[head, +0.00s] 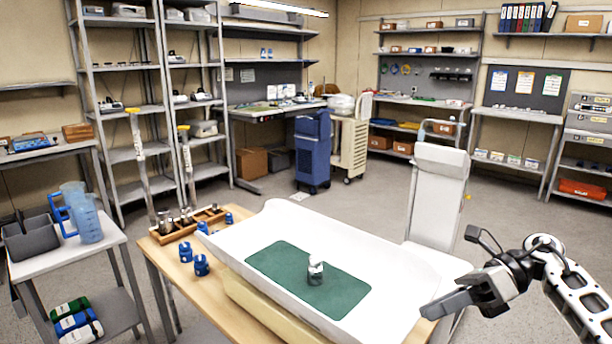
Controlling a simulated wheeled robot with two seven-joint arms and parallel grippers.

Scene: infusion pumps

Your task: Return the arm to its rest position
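My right arm (575,285) comes in from the right edge, white links with a black wrist. My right gripper (432,310) points left, beside the right end of the white tray (400,262), and no object shows in it. Its fingers are seen nearly edge-on, so I cannot tell whether they are apart. A small white and grey metallic object (315,270) stands upright on the green mat (275,258) in the tray, well left of the gripper. My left arm and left gripper are not in view.
The tray lies on a wooden table (172,262) with several blue clamp-like parts (201,265) and a wooden holder (212,213). A side table (60,258) with a blue jug (88,218) is left.

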